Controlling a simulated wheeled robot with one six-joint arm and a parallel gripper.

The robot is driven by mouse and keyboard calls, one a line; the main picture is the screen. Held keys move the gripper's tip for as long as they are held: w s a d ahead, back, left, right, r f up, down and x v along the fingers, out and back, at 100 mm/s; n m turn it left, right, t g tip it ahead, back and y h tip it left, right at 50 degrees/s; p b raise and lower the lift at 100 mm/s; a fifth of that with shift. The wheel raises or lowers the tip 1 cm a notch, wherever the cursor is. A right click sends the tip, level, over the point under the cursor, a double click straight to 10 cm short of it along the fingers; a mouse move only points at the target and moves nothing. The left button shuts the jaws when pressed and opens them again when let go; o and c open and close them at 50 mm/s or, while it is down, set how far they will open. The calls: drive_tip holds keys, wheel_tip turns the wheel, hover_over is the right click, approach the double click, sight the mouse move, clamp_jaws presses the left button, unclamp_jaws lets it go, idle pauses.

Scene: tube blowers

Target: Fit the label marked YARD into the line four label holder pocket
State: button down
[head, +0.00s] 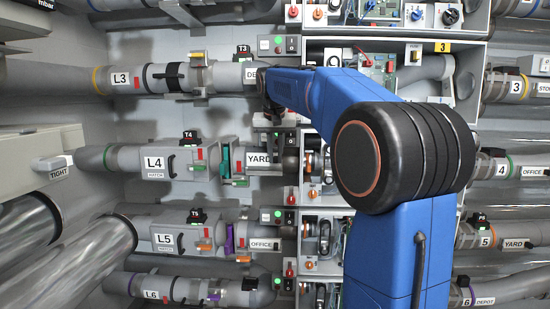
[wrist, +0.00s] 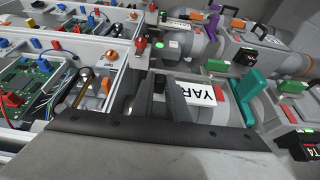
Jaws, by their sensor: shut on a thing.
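The white label marked YARD (head: 259,159) is at the line four pipe, right of the teal lever, in the head view. The line four holder pocket is behind or under the label and hidden. I cannot tell whether the label is seated in it or just in front of it. The L4 housing (head: 170,161) is to the left.
A teal lever (head: 225,160) stands close to the label's left; it also shows in the wrist view (wrist: 250,88). Line three (head: 222,75) runs above and line five, with its OFFICE label (head: 264,244), below. Switch boxes (head: 291,164) and open circuit boards (wrist: 40,82) are close by.

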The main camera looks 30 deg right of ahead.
drive_tip(key=shift+w+d, duration=0.45)
drive_tip(key=shift+w, duration=0.2)
drive_tip(key=shift+w+f, duration=0.1)
drive_tip(key=shift+f, duration=1.25)
drive_tip(key=shift+f, duration=0.3)
drive_tip(key=c, duration=1.7)
unclamp_jaws()
drive_tip(key=shift+o, duration=0.2)
drive_tip(key=v, duration=1.7)
drive_tip(key=shift+r, duration=0.25)
drive_tip(key=shift+d, duration=0.1)
